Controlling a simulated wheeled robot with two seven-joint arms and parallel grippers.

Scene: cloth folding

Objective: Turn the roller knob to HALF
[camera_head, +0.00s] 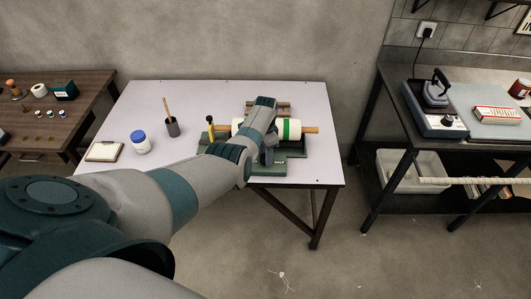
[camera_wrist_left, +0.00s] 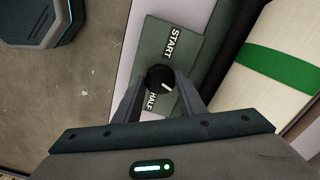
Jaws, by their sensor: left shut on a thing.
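The roller machine's green base (camera_head: 294,152) stands on the white table. Its roller (camera_head: 308,130) is white with a green band, and the band also shows in the left wrist view (camera_wrist_left: 278,68). The small black roller knob (camera_wrist_left: 158,76) sits on the green panel (camera_wrist_left: 183,48) between the printed words START and HALF. A short white mark shows on the knob; I cannot tell for sure which label it points to. My left gripper (camera_head: 267,158) is low at the machine's front, its two fingers shut on the knob from both sides. My right gripper is out of view.
A yellow-and-black item (camera_head: 211,128) stands at the machine's left. A dark workbench (camera_head: 405,145) is at the right.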

